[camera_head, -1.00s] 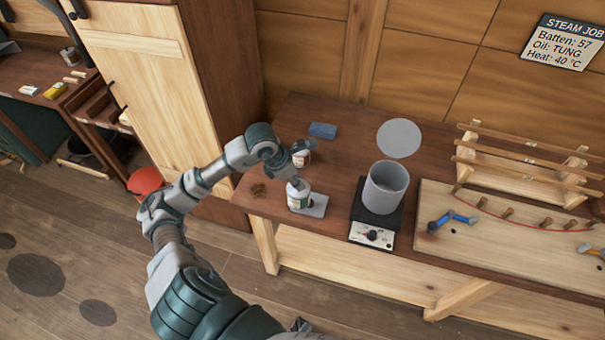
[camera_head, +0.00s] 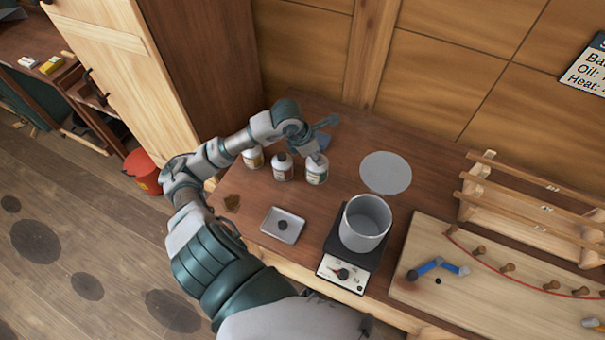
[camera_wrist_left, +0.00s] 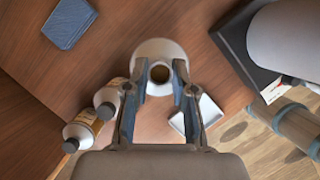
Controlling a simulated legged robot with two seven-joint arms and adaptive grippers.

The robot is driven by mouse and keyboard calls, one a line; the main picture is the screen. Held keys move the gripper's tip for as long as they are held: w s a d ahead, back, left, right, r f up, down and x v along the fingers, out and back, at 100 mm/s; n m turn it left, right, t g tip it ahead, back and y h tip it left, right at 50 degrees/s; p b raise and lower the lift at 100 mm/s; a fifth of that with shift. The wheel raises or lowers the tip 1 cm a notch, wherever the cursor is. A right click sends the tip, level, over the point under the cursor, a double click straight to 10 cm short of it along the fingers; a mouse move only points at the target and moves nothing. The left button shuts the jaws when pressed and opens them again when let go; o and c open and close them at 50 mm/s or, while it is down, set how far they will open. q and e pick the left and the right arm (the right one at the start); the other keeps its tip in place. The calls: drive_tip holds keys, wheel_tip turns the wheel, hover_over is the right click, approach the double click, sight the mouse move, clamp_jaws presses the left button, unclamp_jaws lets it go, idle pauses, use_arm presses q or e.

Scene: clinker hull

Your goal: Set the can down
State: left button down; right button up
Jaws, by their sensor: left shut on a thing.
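My right gripper is not in view.
A small grey tray (camera_head: 271,232) with a dark round spot lies nearer the front edge. A grey pot (camera_head: 366,224) stands on a hot plate (camera_head: 338,272). A grey disc (camera_head: 386,172) lies to the can's right; a blue block (camera_wrist_left: 70,22) is behind.

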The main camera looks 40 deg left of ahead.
sight(314, 168)
use_arm(q)
drive_tip(key=f, duration=0.3)
drive_tip(key=shift+a+f, duration=0.4)
drive_tip(key=f, duration=0.3)
drive_tip(key=shift+w+a+f, duration=0.1)
drive_tip(key=shift+a+f, duration=0.15)
drive_tip(key=shift+d+f, duration=0.1)
drive_tip(key=shift+d, duration=0.3)
drive_tip(key=c, duration=0.9)
unclamp_jaws()
drive_tip(key=shift+c, duration=0.2)
drive_tip(key=shift+a, duration=0.15)
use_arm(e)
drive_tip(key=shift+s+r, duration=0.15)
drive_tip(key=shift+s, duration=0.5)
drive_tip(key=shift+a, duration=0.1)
